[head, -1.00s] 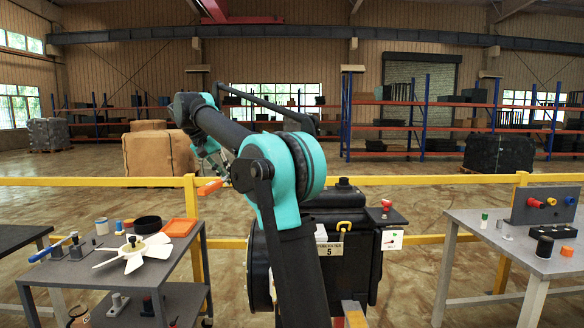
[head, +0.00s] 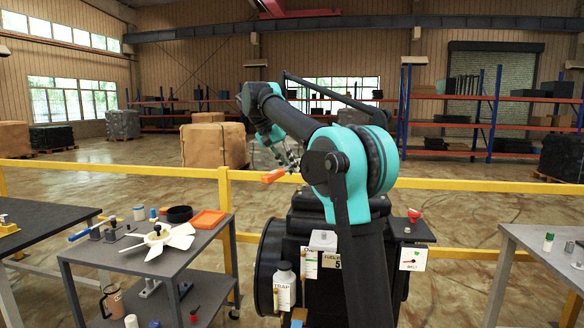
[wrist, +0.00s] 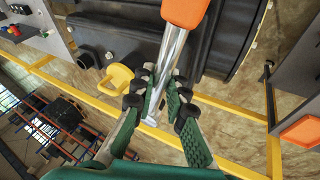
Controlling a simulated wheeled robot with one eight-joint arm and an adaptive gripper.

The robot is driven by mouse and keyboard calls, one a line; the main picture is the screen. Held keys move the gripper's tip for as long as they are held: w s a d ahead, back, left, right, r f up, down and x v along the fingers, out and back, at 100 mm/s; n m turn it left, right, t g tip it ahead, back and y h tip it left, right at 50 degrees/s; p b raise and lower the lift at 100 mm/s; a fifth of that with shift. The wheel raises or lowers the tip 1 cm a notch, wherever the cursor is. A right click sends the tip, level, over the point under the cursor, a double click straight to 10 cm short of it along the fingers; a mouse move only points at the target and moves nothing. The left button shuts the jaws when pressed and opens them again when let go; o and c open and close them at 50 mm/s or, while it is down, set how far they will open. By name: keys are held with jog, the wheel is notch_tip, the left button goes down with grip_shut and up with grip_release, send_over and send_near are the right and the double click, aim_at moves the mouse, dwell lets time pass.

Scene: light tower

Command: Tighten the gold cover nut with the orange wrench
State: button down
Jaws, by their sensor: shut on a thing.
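The orange wrench shows its orange handle (head: 272,176) in the head view, sticking out left of my gripper (head: 288,158). In the wrist view the handle (wrist: 185,12) is at the top and its silver shaft (wrist: 168,65) runs down between the green fingers of my gripper (wrist: 160,95), which are shut on it. The wrench is in the air, near the black machine in the wrist view. I cannot make out the gold cover nut for certain in either view.
The black machine (head: 262,262) stands behind my arm, with a yellow handle (wrist: 118,78) on it. A grey cart (head: 100,262) at left holds a white fan (head: 160,241) and an orange tray (head: 208,218). A yellow rail (head: 120,168) crosses behind. A grey table (head: 545,240) is at right.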

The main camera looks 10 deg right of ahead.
jog(key=shift+s+a, duration=0.1)
jog(key=shift+f, duration=2.35)
jog(key=shift+f, duration=0.9)
jog(key=c, duration=2)
grip_release()
jog(key=shift+c, duration=0.2)
grip_shut()
jog(key=shift+w+a+m+g, duration=0.2)
jog(key=shift+a+m+g, duration=0.15)
jog(key=shift+m, duration=0.25)
